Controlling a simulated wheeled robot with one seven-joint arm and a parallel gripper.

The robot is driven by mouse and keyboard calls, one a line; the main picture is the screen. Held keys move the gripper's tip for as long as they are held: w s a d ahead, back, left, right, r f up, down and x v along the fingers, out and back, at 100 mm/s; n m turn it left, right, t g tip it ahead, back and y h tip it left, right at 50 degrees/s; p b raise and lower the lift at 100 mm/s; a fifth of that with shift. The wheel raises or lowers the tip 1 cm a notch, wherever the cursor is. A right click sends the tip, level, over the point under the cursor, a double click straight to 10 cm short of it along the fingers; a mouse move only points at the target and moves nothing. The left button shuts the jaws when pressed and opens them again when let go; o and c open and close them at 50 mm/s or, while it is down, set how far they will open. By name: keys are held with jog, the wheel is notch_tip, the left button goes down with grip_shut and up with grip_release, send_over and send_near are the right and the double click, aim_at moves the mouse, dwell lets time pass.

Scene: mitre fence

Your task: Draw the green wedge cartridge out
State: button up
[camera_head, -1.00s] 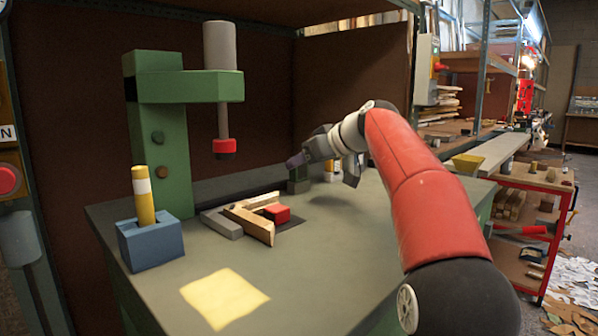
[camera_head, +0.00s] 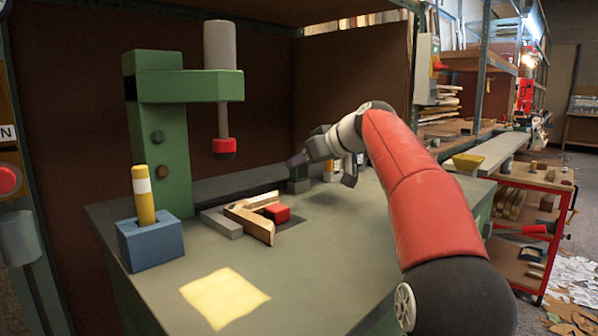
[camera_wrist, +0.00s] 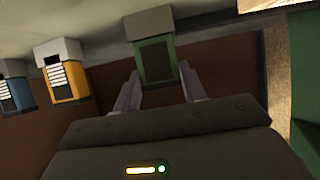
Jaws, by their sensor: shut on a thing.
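The green wedge cartridge (camera_wrist: 153,60) is between my two fingers in the wrist view. A grey block (camera_wrist: 149,22) sits at its far end; I cannot tell how deep the cartridge is in it. My gripper (camera_wrist: 159,70) is shut on the green cartridge.
A yellow cartridge (camera_wrist: 66,78) and a blue cartridge (camera_wrist: 14,92) stand in a row beside the green one. On the bench are a wooden piece with a red block (camera_head: 277,212), a blue holder (camera_head: 150,243) and a green press (camera_head: 160,140). The front right bench is clear.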

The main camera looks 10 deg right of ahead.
jog(key=c, duration=0.4)
jog(key=shift+r, duration=0.1)
jog(key=shift+r, duration=0.2)
jog(key=shift+r+p, duration=0.6)
jog(key=shift+r, duration=0.3)
jog(key=o, duration=1.3)
